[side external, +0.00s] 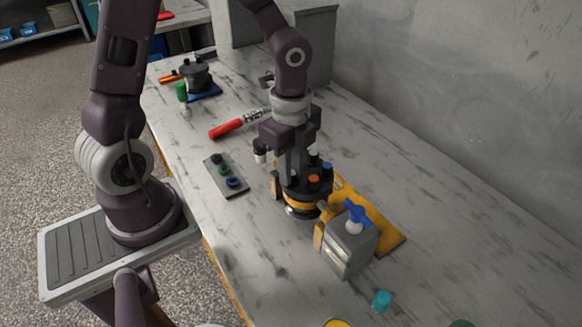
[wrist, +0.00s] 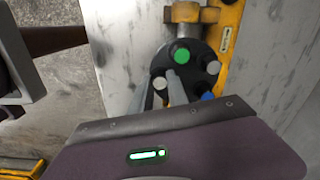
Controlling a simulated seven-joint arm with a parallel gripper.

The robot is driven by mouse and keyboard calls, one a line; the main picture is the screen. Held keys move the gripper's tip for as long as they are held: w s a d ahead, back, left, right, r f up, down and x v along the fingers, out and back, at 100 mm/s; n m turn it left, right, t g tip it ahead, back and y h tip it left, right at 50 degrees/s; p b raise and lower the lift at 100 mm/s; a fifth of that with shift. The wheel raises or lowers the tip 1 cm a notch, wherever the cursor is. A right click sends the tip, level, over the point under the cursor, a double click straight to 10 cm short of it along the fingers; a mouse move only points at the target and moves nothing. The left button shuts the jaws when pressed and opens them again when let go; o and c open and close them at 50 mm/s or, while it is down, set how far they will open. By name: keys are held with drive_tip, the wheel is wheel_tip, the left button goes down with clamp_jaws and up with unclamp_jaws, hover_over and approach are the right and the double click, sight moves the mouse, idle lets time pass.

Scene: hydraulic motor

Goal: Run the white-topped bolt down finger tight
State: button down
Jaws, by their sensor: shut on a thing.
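The hydraulic motor (side external: 302,204) stands upright on the table, with a dark round top and a yellow band. Its dark flange (wrist: 192,74) is seen from above in the wrist view, with several coloured bolt tops around it. My gripper (side external: 291,178) reaches down onto the flange's near side. In the wrist view its two fingers (wrist: 161,84) stand on either side of the white-topped bolt (wrist: 160,83) and are shut on it. The bolt's shank and hole are hidden. Another pale top (wrist: 213,67) sits at the flange's right.
A grey block with a blue-handled valve (side external: 355,216) stands close right of the motor, by a yellow plate (side external: 385,222). A dark tray with round parts (side external: 226,177) and a red-handled tool (side external: 226,129) lie left.

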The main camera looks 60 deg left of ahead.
drive_tip(key=shift+m, duration=1.6)
drive_tip(key=c, duration=1.5)
unclamp_jaws()
drive_tip(key=shift+r, duration=0.1)
drive_tip(key=shift+r, duration=3.9)
drive_tip(key=s+r+n+t, duration=0.5)
drive_tip(key=s+r+n, duration=0.4)
drive_tip(key=s+n, duration=0.4)
drive_tip(key=n, duration=0.5)
drive_tip(key=shift+d+r+n+t, duration=0.2)
drive_tip(key=shift+d+n+t, duration=0.1)
drive_tip(key=shift+d, duration=0.05)
